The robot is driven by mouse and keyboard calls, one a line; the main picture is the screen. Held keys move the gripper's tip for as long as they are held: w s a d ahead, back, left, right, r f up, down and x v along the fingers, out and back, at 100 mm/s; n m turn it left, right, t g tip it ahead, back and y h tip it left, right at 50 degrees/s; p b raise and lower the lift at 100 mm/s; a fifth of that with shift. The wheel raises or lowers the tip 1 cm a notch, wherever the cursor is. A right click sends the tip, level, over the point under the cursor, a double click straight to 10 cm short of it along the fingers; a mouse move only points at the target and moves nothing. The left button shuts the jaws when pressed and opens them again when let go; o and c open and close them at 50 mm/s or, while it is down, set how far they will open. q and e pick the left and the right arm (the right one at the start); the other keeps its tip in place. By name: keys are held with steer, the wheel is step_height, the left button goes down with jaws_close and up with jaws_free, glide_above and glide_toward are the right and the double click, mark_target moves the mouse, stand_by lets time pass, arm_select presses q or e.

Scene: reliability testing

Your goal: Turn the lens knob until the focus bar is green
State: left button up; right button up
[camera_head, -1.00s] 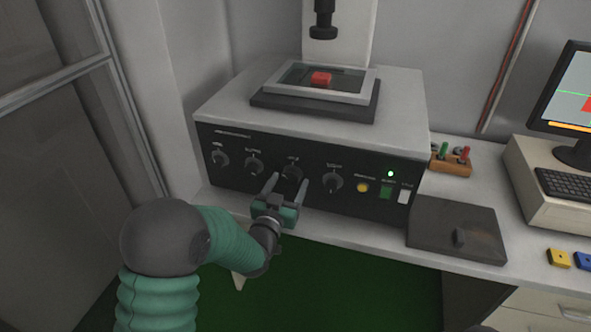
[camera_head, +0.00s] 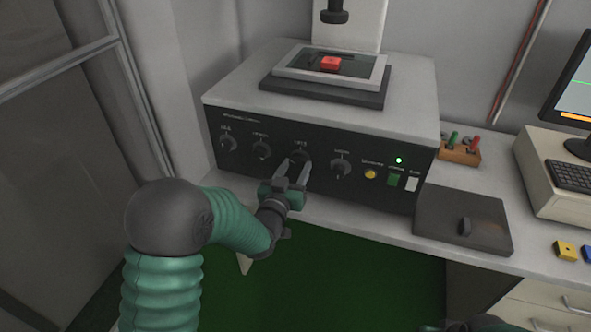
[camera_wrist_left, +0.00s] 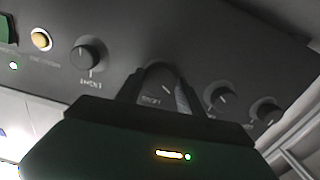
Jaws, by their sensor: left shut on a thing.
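A row of dark knobs runs along the black front of the grey microscope box. My left gripper (camera_head: 292,174) is at the third knob from the left (camera_head: 299,156), its fingers on either side of it. The left wrist view shows the fingers (camera_wrist_left: 157,95) shut on this knob (camera_wrist_left: 158,78); its small label is too blurred to read surely. The monitor (camera_head: 578,85) is cut off by the right edge. The visible part of its bar (camera_head: 575,117) is orange.
A red sample (camera_head: 331,63) lies on the stage atop the box. A yellow button (camera_head: 370,174), a green button (camera_head: 393,179) and a white switch (camera_head: 412,184) sit right of the knobs. A dark plate with a handle (camera_head: 463,220) lies on the bench.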

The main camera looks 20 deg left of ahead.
arm_select(q)
steer(key=shift+r+n, duration=0.1)
steer(key=shift+n, duration=0.9)
steer(key=o, duration=1.4)
